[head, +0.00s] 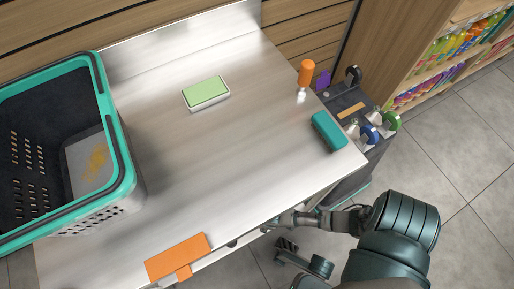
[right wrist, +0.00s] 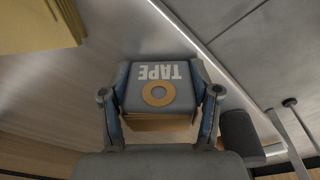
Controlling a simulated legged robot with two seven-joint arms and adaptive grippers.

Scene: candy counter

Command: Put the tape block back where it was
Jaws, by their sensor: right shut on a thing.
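The tape block (right wrist: 158,90) is dark grey on its face, with white TAPE lettering and a tan ring, and has a tan edge. In the right wrist view it sits between the two fingers of my right gripper (right wrist: 160,100), which is shut on it. In the head view my right gripper (head: 270,228) is at the counter's front edge, coming from the lower right. The tape block cannot be made out there, and the counter edge seems to hide part of the gripper. My left gripper is not in view.
The metal counter (head: 215,160) is mostly clear. A teal-rimmed basket (head: 122,160) stands left. A green-topped block (head: 206,91), teal block (head: 328,131) and orange-topped bottle (head: 305,75) stand on the counter. An orange piece (head: 178,257) is at the front edge.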

